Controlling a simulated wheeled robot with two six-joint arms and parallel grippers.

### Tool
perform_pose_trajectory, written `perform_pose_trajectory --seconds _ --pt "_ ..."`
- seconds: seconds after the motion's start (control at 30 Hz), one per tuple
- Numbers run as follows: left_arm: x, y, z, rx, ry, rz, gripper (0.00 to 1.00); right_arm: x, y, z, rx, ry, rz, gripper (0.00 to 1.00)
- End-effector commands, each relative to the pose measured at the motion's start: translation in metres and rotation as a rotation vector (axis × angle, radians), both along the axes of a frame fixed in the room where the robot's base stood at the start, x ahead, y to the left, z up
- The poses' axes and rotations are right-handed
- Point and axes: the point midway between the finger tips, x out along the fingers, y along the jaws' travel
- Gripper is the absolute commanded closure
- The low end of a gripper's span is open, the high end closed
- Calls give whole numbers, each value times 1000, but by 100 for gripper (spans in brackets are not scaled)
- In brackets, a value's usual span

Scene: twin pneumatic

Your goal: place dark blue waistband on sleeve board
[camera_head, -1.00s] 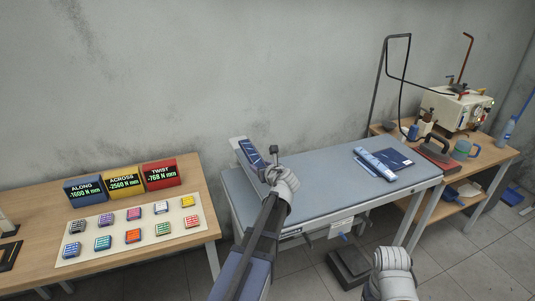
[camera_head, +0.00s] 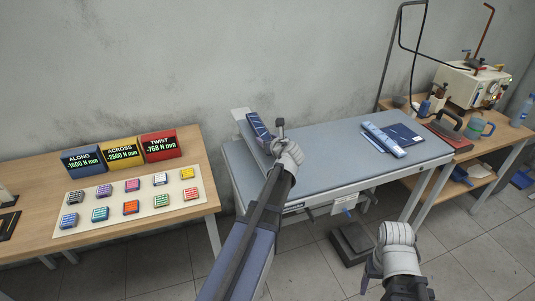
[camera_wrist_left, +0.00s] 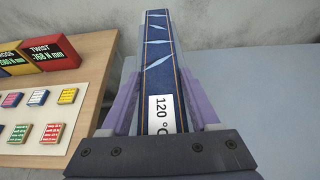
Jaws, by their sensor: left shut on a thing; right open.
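The dark blue waistband (camera_head: 258,127) is a long strip with orange stitching, pale slanted marks and a white "120 °C" label; it also shows in the left wrist view (camera_wrist_left: 157,65). My left gripper (camera_head: 278,145) is shut on its near end, with purple fingers on both sides of it in the wrist view. The strip extends away over the left end of the pressing table, along the pale narrow sleeve board (camera_head: 238,113). Whether it touches the board I cannot tell. My right gripper (camera_head: 396,236) is open and empty, low in front of the table; its fingertips are hard to make out.
The blue-topped pressing table (camera_head: 330,160) is mostly clear; a light blue roll (camera_head: 383,138) and a navy folded cloth (camera_head: 406,134) lie at its right. The left desk (camera_head: 40,173) holds readout boxes and several coloured blocks. An iron (camera_head: 445,127) and steam unit (camera_head: 470,84) stand right.

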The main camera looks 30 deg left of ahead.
Motion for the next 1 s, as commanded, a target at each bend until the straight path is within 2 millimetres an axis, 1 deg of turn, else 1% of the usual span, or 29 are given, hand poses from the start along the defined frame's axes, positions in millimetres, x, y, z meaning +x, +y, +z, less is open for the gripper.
perform_pose_trajectory --seconds 0.07,0.17,0.4,0.47,0.73,0.87,0.9,1.0 --pt "0 0 1 0 0 0 96 0 0 1 0 0 0 30" --pt "0 0 -5 0 0 0 96 0 0 -5 0 0 0 30" --pt "0 0 -34 0 0 0 96 0 0 -34 0 0 0 30" --pt "0 0 -38 0 0 0 96 0 0 -38 0 0 0 30" --pt "0 0 -36 0 0 0 96 0 0 -36 0 0 0 30" --pt "0 0 -40 0 0 0 96 0 0 -40 0 0 0 30" --pt "0 0 -40 0 0 0 37 0 0 -40 0 0 0 30" --pt "0 0 -39 0 0 0 26 0 0 -39 0 0 0 30"
